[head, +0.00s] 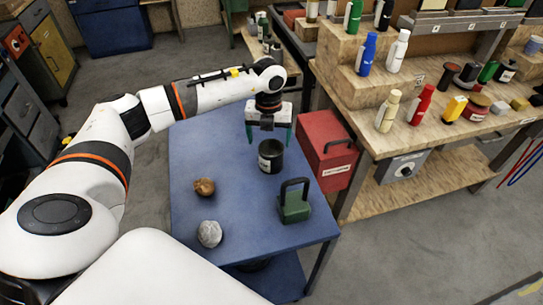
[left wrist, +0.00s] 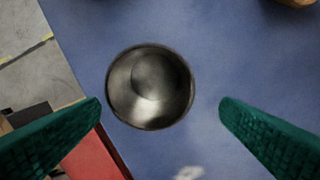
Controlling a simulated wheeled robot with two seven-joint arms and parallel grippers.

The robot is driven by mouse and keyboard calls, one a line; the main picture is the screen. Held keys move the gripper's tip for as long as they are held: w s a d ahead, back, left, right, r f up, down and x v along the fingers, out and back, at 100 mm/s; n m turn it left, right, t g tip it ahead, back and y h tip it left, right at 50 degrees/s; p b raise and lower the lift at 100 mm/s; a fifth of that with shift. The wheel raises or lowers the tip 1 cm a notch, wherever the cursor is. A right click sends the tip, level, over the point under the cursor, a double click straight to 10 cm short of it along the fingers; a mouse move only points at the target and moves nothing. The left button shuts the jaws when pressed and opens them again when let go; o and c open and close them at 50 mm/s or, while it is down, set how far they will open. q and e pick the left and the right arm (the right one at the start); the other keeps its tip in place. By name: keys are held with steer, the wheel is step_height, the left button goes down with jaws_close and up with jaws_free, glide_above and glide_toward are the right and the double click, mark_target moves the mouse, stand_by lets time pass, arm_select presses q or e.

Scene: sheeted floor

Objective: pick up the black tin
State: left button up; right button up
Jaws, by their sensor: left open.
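The black tin (head: 271,157) stands upright on the blue table (head: 200,150), with a pale label on its side. My left gripper (head: 268,137) is above and just behind the tin, pointing down, open and empty. In the left wrist view the tin (left wrist: 150,86) shows from above as a round dark rim with a shiny metal inside. The green fingers of my left gripper (left wrist: 161,102) are spread wide at either side, below the tin's middle in the picture. My right gripper is in neither view.
On the table, a green handled block (head: 294,207) stands in front of the tin; a brown lump (head: 204,187) and a grey rock-like lump (head: 209,233) lie to the left. A red box (head: 325,145) is at the right, beside a wooden bench (head: 400,140) with several bottles.

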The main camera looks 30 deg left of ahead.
mark_target(271, 154)
arm_select(q)
steer(key=shift+f, duration=0.4)
steer(key=f+p, duration=0.1)
steer(key=f, duration=0.1)
steer(key=d+f+p, duration=0.1)
steer(key=f, duration=0.2)
steer(key=shift+s, duration=0.2)
steer(key=shift+f, duration=0.25)
steer(key=shift+c, duration=0.6)
steer(key=c, duration=1)
steer(key=shift+o, duration=0.2)
